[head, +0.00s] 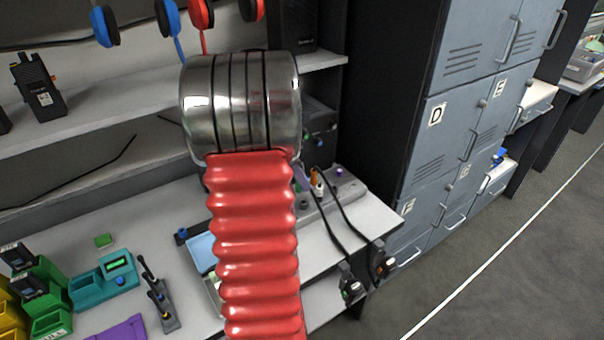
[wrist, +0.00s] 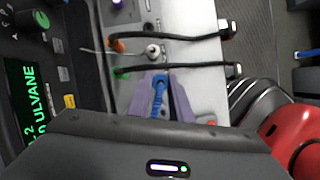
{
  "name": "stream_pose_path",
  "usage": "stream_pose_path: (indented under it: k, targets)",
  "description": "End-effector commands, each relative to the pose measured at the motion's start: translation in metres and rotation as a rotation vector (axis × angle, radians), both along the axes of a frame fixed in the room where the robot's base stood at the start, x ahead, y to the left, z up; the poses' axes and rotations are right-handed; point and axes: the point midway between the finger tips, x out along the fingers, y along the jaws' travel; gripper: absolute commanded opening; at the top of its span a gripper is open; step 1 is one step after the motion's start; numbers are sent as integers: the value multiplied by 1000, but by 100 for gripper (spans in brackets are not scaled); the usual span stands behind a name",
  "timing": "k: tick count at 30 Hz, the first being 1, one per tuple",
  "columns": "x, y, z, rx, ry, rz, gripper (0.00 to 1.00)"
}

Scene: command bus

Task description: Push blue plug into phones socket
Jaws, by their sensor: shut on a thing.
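In the wrist view my gripper (wrist: 159,82) has its two purple fingers closed on a blue plug (wrist: 158,96). No label reading phones is legible. In the head view my arm hides the blue plug and most of the gripper. The socket strip (head: 347,190) shows to the right of the arm, on the desk.
An orange plug (wrist: 117,44) and a green plug (wrist: 121,72) sit on the strip with black cables running right. A radio with a green-lettered display (wrist: 30,100) stands at left. Grey lockers (head: 440,150) stand right of the desk.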

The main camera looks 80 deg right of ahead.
Motion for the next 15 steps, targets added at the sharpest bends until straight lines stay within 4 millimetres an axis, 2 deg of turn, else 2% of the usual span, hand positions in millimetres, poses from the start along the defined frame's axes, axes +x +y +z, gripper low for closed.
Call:
stream_pose_path:
  k: [15]
  targets:
    - [1,0,-34,0,0,1,4]
